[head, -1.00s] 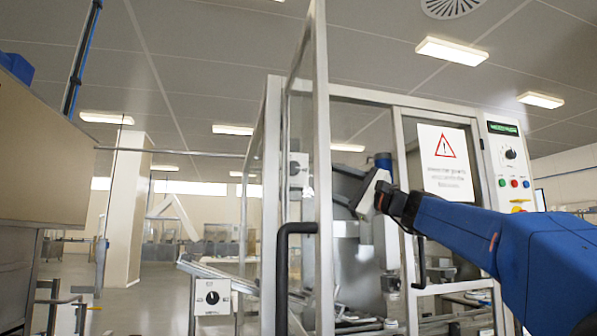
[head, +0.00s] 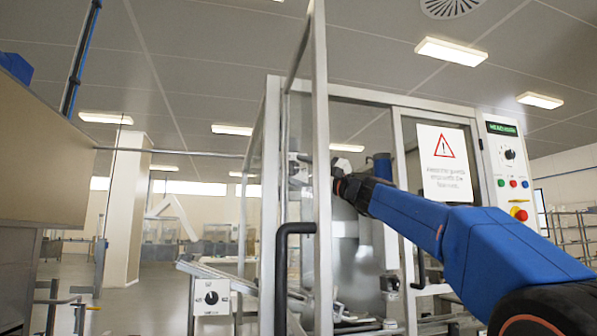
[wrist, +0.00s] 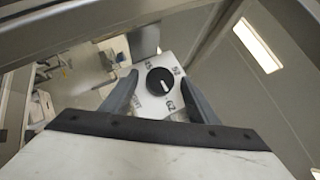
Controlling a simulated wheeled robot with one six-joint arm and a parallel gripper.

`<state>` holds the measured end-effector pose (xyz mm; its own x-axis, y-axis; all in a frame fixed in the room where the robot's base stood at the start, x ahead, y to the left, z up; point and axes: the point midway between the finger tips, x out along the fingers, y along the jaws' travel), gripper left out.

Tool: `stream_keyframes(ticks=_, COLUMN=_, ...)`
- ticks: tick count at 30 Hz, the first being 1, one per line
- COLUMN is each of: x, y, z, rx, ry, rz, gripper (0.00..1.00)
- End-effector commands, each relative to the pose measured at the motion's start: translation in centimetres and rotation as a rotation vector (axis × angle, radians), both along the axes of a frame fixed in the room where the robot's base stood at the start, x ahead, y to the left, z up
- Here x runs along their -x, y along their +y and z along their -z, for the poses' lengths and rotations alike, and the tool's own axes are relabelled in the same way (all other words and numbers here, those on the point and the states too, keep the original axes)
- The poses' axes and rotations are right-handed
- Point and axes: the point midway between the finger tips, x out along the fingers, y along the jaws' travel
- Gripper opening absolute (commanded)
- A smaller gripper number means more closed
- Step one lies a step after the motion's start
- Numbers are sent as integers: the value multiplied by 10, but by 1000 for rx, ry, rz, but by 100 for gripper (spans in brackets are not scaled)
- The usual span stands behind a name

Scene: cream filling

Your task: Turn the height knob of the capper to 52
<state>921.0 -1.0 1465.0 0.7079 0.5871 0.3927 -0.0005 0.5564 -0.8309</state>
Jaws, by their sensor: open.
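A round black knob (wrist: 160,80) with a white pointer line sits on a light plate (wrist: 150,104) in the wrist view. Printed marks surround it, too small to read surely. My gripper (wrist: 161,74) is open, with one finger on each side of the knob. I cannot tell whether the fingers touch it. In the head view, my arm reaches to the upper knob box (head: 294,170) inside the machine frame. The post and my wrist hide much of that box and the gripper tips.
Metal frame posts (head: 321,190) and a black door handle (head: 284,270) stand close to my arm. A second knob box (head: 211,297) is lower left. A control panel (head: 509,170) with a dial and buttons is at right. Open floor lies left.

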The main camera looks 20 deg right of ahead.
Motion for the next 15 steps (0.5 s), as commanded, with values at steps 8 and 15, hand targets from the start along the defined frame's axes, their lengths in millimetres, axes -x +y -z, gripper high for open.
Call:
stream_keyframes(ticks=8, x=0, y=0, z=0, rx=0, ry=0, rz=0, gripper=23)
stream_keyframes(ticks=15, x=0, y=0, z=0, rx=6, ry=0, rz=0, gripper=13)
